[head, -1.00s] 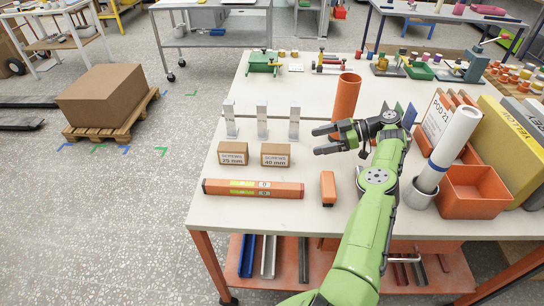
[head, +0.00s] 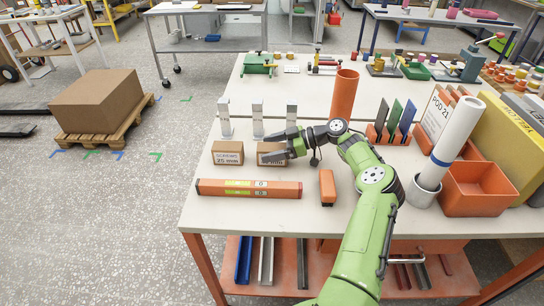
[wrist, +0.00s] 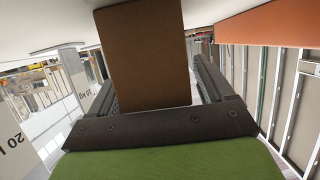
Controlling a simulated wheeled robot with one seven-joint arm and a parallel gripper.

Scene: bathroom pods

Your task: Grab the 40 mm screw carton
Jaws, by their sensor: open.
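The 40 mm screw carton (head: 268,147) is a small brown box on the white bench, with its label partly covered by my gripper. My gripper (head: 266,148) is open, with one finger along the far side of the carton and one across its front. In the wrist view, a plain brown face of the carton (wrist: 148,60) fills the gap between the two fingers, and it appears to stand between them. Contact with the fingers cannot be told. The similar 25 mm screw carton (head: 228,152) stands just to the left.
An orange level (head: 249,188) lies in front of the cartons, beside a small orange block (head: 327,187). Grey upright posts (head: 257,118) stand behind. An orange cylinder (head: 344,95) stands behind my wrist. The bench's left front corner is bare.

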